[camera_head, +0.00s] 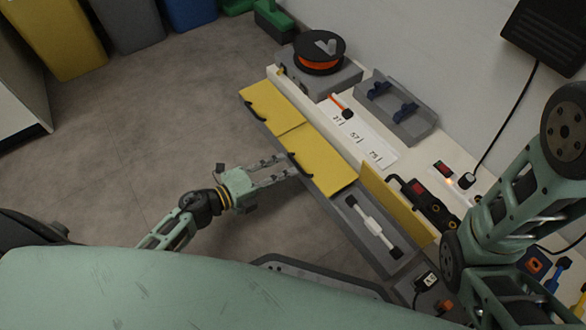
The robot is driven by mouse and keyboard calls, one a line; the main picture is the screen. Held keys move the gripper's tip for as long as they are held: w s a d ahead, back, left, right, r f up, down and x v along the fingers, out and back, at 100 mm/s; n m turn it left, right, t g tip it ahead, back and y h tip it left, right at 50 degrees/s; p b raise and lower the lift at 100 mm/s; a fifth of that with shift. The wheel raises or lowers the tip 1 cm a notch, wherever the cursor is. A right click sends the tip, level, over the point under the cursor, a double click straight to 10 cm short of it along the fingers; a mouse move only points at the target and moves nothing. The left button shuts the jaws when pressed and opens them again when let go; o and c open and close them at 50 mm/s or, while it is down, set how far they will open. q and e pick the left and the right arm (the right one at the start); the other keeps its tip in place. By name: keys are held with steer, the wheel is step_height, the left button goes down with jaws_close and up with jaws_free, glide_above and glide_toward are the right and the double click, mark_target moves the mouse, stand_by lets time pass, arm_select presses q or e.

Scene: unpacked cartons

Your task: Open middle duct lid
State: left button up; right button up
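A long grey duct runs diagonally along the bench edge with yellow lids. The middle duct lid (322,160) lies flat and closed, with a dark handle (301,167) on its front edge. The far lid (271,106) is also closed. The near lid (397,204) stands up on its hinge side, and its compartment (349,226) is open. My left gripper (293,167) comes from the left with its two fingers apart, their tips at the middle lid's handle. Whether they touch the handle is unclear. My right arm fills the right side; its gripper is not in view.
A white bar with black ends (372,225) lies in the open compartment. Behind the duct are an orange-and-black spool (320,54), a grey tray (398,112), a numbered white strip (362,138) and a cabled plug (466,181). The floor (150,130) at left is clear.

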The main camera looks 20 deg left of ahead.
arm_select(q)
steer(key=shift+b+x, duration=0.7)
steer(key=shift+x, duration=1.4)
steer(key=shift+c, duration=0.6)
jaws_close()
